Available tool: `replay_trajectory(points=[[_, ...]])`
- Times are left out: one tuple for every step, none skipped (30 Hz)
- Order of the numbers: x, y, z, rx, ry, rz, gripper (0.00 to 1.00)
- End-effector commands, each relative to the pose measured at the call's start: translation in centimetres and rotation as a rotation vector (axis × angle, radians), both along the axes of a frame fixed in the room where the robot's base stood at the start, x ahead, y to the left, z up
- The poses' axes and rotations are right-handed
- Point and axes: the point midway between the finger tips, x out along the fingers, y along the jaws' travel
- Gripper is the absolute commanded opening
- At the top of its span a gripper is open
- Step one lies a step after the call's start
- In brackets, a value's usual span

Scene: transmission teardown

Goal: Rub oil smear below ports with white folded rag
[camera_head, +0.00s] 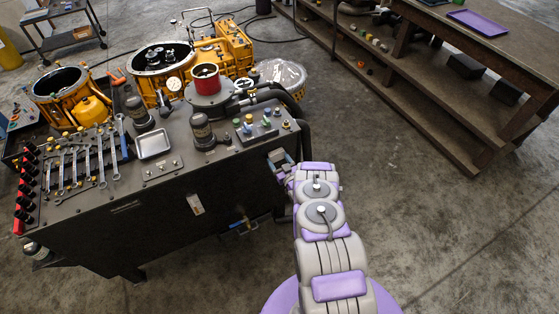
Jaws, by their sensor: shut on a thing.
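My purple and grey arm reaches up to the right end of the dark workbench (150,205). My gripper (279,160) is at the upper right corner of the bench's front face, just below the control panel with coloured knobs (257,124). It is small and partly hidden by my own wrist. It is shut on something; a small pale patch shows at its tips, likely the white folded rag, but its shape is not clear. The ports and the oil smear cannot be made out; my gripper and wrist cover part of that face.
Wrenches (90,160), a metal tray (153,145) and yellow housings (160,70) crowd the bench area. Black hoses (300,125) curve down beside my gripper. A blue-handled valve (243,226) juts from the lower front. A wooden shelf bench (440,90) stands right; floor between is clear.

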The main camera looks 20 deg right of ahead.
Motion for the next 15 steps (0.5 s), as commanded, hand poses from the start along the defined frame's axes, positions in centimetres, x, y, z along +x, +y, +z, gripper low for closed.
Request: replay_trajectory(points=[[0.0,0.2,0.3,-0.001,-0.004,0.004,0.49],[-0.2,0.1,0.3,0.000,-0.004,0.004,0.49],[-0.4,0.1,0.3,0.000,-0.004,0.003,0.49],[-0.7,0.0,0.4,0.000,-0.004,0.002,0.49],[-0.9,0.0,0.4,0.000,-0.004,0.001,0.49],[-1.3,-0.1,0.5,0.000,-0.004,0.000,0.49],[-1.6,-0.1,0.5,0.001,-0.003,0.000,0.49],[-1.9,-0.1,0.5,0.001,-0.002,-0.001,0.49],[-2.3,-0.2,0.4,0.001,-0.001,-0.001,0.49],[-2.6,-0.2,0.3,0.001,0.000,-0.001,0.49],[-2.8,-0.2,0.2,0.001,0.000,0.000,0.49],[-3.2,-0.3,0.2,0.001,0.001,-0.001,0.49],[-3.5,-0.3,0.2,0.001,0.001,-0.002,0.49],[-3.8,-0.4,0.2,0.001,0.001,-0.003,0.49],[-4.2,-0.4,0.2,0.001,0.000,-0.003,0.49]])
